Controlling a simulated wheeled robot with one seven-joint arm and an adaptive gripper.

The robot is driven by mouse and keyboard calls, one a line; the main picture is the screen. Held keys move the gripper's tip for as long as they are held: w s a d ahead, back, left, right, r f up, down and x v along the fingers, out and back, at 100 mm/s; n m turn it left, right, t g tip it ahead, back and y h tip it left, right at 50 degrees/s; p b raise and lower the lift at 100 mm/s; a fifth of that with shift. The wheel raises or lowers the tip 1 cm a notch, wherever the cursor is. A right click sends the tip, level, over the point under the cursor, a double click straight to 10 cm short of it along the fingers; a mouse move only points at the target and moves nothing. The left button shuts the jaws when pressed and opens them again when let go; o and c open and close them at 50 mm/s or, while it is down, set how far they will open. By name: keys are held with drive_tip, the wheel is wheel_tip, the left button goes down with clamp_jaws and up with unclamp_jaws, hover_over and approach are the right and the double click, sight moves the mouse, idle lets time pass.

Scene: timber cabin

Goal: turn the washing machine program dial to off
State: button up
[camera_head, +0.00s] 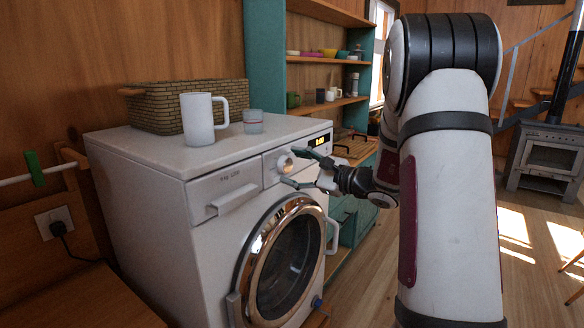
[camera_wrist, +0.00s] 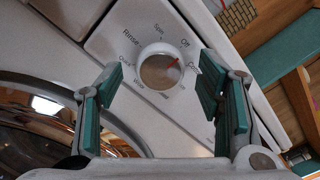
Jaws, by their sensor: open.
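The white washing machine (camera_head: 165,163) stands against the wall at the left in the head view. Its round program dial (camera_head: 286,162) is on the front panel, left of the lit display (camera_head: 319,141). In the wrist view the dial (camera_wrist: 159,71) has a white rim and a red pointer mark aimed up and right, between the "Off" label (camera_wrist: 185,42) and a label starting "Co", partly hidden by a finger. My gripper (camera_head: 303,169) is open in front of the panel, its teal-padded fingers (camera_wrist: 159,80) apart on either side of the dial. I see no clear contact.
A white mug (camera_head: 198,120), a small cup (camera_head: 253,122) and a woven basket (camera_head: 170,106) stand on the machine. The round door (camera_head: 283,262) is below the dial, its handle (camera_head: 332,236) sticking out. Teal shelves and a cabinet are behind my arm.

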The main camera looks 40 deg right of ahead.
drive_tip(key=v, duration=1)
drive_tip(key=shift+s, duration=0.4)
drive_tip(key=shift+d+r, duration=0.1)
